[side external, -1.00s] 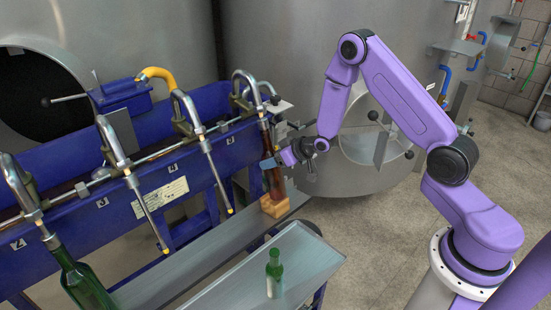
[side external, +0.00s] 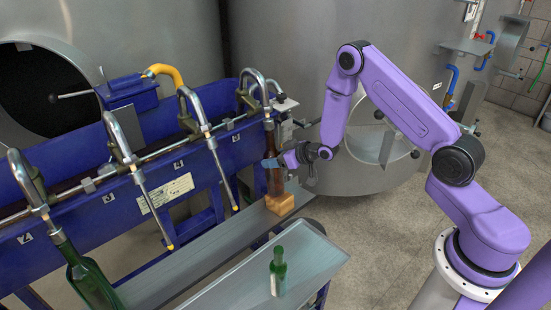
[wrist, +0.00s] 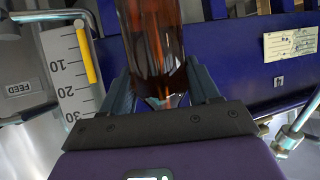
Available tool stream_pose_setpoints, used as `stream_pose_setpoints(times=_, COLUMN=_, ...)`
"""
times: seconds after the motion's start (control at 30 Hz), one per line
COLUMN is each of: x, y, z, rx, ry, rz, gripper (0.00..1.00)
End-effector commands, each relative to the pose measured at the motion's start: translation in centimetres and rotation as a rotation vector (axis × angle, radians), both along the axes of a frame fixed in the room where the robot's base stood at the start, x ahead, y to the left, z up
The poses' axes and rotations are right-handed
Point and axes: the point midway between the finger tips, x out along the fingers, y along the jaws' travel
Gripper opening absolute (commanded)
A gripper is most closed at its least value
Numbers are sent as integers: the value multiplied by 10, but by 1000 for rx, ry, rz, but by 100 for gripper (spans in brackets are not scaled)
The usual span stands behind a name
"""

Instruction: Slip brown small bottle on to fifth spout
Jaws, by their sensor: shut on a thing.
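The small brown bottle (side external: 275,180) is upright at the fifth spout (side external: 246,78), the rightmost one in the side view. Its neck is up around or directly at the spout's tube; the overlap is too small to tell exactly. Its base is at the top of a wooden block (side external: 280,204), seemingly resting on it. My gripper (side external: 272,163) is shut on the bottle's body from the right. In the wrist view, the brown glass (wrist: 155,35) lies between the two fingers of my gripper (wrist: 160,78); the neck is out of view.
Spouts two (side external: 26,178), three (side external: 124,150) and four (side external: 197,120) stand to the left along the blue filler. A green bottle (side external: 90,275) hangs at spout two. Another green bottle (side external: 278,271) stands on the front tray (side external: 235,296). A numbered scale (wrist: 72,75) is beside my gripper.

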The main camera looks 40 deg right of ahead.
Motion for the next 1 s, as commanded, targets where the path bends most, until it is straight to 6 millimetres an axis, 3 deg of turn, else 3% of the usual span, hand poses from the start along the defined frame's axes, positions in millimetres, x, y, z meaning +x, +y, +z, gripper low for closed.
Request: stream_pose_setpoints(times=1.0, x=-1, y=0, z=-12, rx=0, ry=-3, rz=0, gripper=18)
